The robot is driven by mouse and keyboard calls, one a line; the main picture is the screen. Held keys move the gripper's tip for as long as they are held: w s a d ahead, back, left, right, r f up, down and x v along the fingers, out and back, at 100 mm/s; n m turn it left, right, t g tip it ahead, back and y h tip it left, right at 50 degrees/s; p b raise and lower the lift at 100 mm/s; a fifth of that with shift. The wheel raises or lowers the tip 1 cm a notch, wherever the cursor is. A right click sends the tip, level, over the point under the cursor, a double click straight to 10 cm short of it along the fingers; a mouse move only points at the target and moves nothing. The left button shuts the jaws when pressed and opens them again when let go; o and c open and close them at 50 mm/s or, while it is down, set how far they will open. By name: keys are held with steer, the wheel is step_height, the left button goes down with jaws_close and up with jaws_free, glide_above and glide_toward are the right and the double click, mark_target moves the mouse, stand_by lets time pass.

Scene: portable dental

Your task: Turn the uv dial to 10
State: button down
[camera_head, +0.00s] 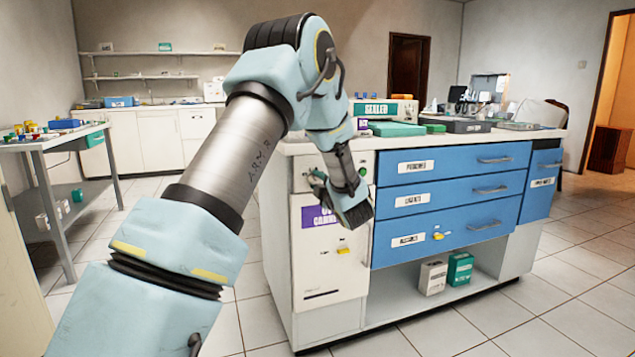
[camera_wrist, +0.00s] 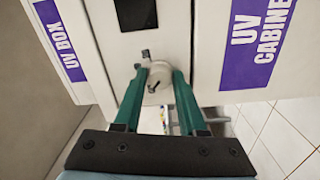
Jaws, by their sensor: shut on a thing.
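The UV dial (camera_wrist: 155,88) is a small whitish round knob with a dark pointer mark, on the cabinet front in the wrist view. My gripper (camera_wrist: 159,76) has its two green fingers on either side of the dial and is shut on it. The number the dial points to is too small to read. In the head view my gripper (camera_head: 317,182) is at the upper front of the white UV cabinet (camera_head: 328,275), and the dial is hidden behind it. A dark display window (camera_wrist: 137,14) sits above the dial in the wrist view.
Blue drawers (camera_head: 450,195) stand right of the cabinet. A yellow knob (camera_head: 343,251) is lower on the cabinet door. The tiled floor in front is clear.

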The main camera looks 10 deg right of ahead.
steer(key=m+p, duration=0.1)
steer(key=m, duration=0.2)
steer(key=shift+m, duration=0.3)
steer(key=m+p, duration=0.2)
steer(key=m, duration=0.1)
steer(key=shift+d+m, duration=0.1)
steer(key=shift+m, duration=0.3)
steer(key=m+p, duration=0.1)
steer(key=m, duration=0.2)
steer(key=shift+p, duration=0.4)
steer(key=shift+m+p, duration=0.6)
steer(key=shift+m, duration=0.8)
steer(key=shift+f+m, duration=0.1)
steer(key=shift+m, duration=0.2)
steer(key=shift+c, duration=2.4)
jaws_free()
steer(key=s+d, duration=0.1)
steer(key=s, duration=0.9)
steer(key=shift+s, duration=0.4)
